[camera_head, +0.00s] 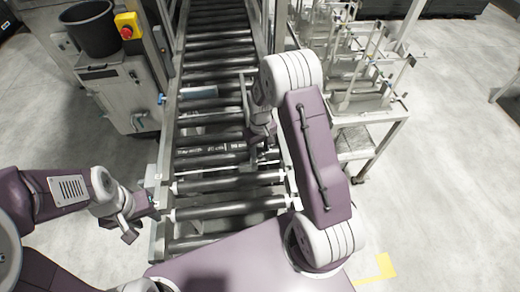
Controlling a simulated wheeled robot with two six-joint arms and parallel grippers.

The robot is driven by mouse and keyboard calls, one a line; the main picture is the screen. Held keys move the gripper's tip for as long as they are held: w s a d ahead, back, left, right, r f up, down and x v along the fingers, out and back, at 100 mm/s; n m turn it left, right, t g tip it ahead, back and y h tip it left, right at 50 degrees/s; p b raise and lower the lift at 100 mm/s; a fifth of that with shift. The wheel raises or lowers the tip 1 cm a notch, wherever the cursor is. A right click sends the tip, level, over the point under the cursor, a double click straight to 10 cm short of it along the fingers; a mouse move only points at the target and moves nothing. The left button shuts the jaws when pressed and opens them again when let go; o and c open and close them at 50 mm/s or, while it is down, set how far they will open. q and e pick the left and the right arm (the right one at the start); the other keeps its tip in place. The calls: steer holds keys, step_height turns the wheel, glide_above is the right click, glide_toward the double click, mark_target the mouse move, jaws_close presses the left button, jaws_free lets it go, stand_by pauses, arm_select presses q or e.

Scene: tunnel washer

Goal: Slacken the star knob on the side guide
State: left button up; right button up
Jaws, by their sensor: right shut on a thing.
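My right gripper (258,138) is over the right part of the roller conveyor (215,160), at a thin grey bar (244,95) that looks like the side guide. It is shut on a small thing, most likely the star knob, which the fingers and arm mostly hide. I cannot tell how far the knob is turned. My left gripper (140,218) is near the conveyor's near left corner, apart from the rollers, with its fingers spread and nothing seen between them.
A grey cabinet (125,95) with a black bucket (90,28) and a yellow box with a red button (127,28) stands left of the conveyor. A small blue-ended part (161,99) is on the left rail. A metal rack (365,100) stands at right. Floor right is open.

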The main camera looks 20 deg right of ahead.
mark_target(260, 151)
steer(key=n, duration=0.9)
steer(key=shift+w+r, duration=0.1)
steer(key=shift+n, duration=0.3)
stand_by(0.4)
steer(key=o, duration=1.4)
steer(key=shift+c, duration=0.2)
steer(key=shift+r+b, duration=0.25)
steer(key=shift+b, duration=0.05)
step_height(260, 151, up, 8)
steer(key=b, duration=0.1)
steer(key=shift+r+b, duration=0.25)
steer(key=shift+b, duration=0.1)
